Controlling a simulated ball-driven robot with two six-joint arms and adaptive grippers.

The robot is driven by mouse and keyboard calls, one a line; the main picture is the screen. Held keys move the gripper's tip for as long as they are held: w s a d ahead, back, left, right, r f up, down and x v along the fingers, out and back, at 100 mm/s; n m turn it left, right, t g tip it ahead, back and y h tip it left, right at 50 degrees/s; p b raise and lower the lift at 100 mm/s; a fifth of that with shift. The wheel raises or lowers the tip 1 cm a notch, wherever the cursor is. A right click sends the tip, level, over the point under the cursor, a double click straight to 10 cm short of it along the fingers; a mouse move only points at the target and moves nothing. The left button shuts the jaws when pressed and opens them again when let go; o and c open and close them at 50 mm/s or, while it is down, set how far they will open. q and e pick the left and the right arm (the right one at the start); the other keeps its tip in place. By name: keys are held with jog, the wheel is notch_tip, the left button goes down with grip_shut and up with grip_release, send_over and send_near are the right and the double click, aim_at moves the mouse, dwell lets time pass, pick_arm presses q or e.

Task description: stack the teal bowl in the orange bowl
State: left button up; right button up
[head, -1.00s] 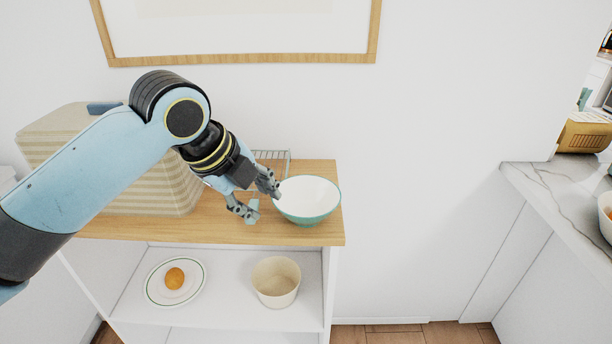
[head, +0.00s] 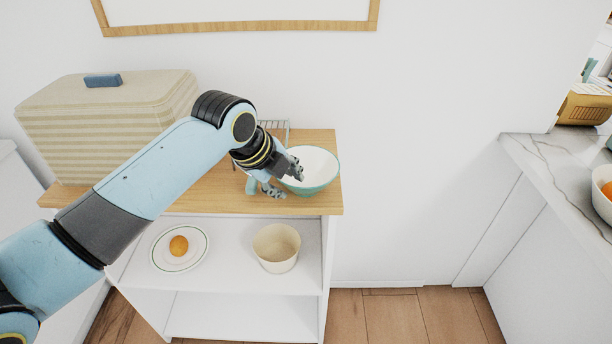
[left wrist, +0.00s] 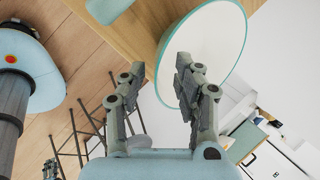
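The teal bowl (head: 322,185), white inside and teal outside, stands upright on the wooden top of a white shelf unit. In the left wrist view its teal rim and white inside (left wrist: 218,38) fill the upper middle. My left gripper (head: 289,183) is open at the bowl's left side. In the left wrist view the fingers (left wrist: 160,75) are apart, one in front of the bowl's inside, the other outside the rim. Contact cannot be told. No plainly orange bowl shows; a white bowl (head: 601,203) with orange contents is cut off at the right edge.
A cream bread bin (head: 105,125) and a wire rack (head: 274,130) share the wooden top (head: 215,200). Below are a plate (head: 160,258) with an orange fruit (head: 179,246) and a beige pot (head: 277,262). A marble counter (head: 550,160) is at right, beyond open floor (head: 400,315).

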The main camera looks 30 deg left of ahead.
pick_arm(q)
grip_shut()
jog(key=shift+r, duration=0.2)
dwell(0.6)
